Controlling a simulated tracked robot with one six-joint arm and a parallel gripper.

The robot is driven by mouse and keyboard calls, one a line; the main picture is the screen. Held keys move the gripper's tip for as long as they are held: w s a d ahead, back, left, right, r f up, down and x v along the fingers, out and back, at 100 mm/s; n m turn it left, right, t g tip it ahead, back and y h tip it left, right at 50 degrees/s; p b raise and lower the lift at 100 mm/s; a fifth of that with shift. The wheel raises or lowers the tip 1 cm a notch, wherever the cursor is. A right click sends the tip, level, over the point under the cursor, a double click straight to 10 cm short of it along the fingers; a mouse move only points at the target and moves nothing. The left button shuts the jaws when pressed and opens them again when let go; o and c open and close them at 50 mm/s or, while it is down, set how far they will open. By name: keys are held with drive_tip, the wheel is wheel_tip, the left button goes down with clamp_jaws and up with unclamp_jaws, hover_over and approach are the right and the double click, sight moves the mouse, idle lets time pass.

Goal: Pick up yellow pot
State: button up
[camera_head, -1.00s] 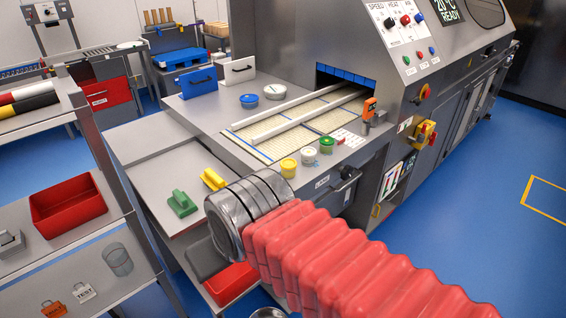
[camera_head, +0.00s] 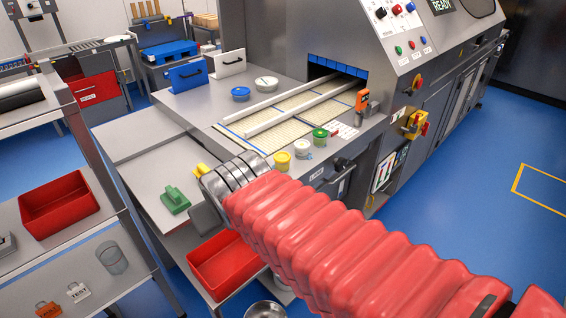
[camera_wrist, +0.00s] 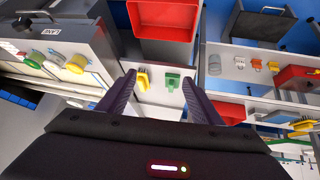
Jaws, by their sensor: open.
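The yellow pot (camera_head: 282,162) stands upright at the front edge of the grey machine's bed, beside the white pot (camera_head: 303,149) and the green-lidded pot (camera_head: 320,138). In the wrist view the yellow pot (camera_wrist: 76,64) is left of my gripper (camera_wrist: 159,78), outside the jaws and apart from them. My gripper is open and empty, its two dark fingers spread. In the head view my red-sleeved arm reaches left in front of the pot and mostly hides the gripper.
A yellow brush (camera_wrist: 143,80) and a green brush (camera_wrist: 172,83) lie on the lower side table, seen between my fingers. Red bins (camera_head: 58,203) (camera_head: 225,264) stand at left and below. A blue tub (camera_head: 241,94) and a white tub (camera_head: 266,84) sit farther back.

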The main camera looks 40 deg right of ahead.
drive_tip(key=w+d+f+t+h, duration=0.1)
drive_tip(key=w+d+h, duration=0.1)
drive_tip(key=w+d, duration=0.6)
drive_tip(key=t, duration=0.4)
approach(286, 165)
drive_tip(key=shift+h, duration=0.4)
drive_tip(key=w, duration=0.2)
drive_tip(key=w+a, duration=0.1)
drive_tip(key=w, duration=0.2)
drive_tip(key=shift+w+a+f, duration=0.1)
drive_tip(key=shift+w, duration=0.2)
drive_tip(key=s+d+f+t, duration=0.1)
drive_tip(key=s+f+t+y, duration=0.1)
drive_tip(key=s, duration=0.1)
drive_tip(key=s+d+f+t+y, duration=0.1)
drive_tip(key=shift+s+d+f+m+t, duration=0.1)
drive_tip(key=shift+s+d+m+t, duration=0.05)
drive_tip(key=shift+d+m+t, duration=0.25)
drive_tip(key=shift+x, duration=4.25)
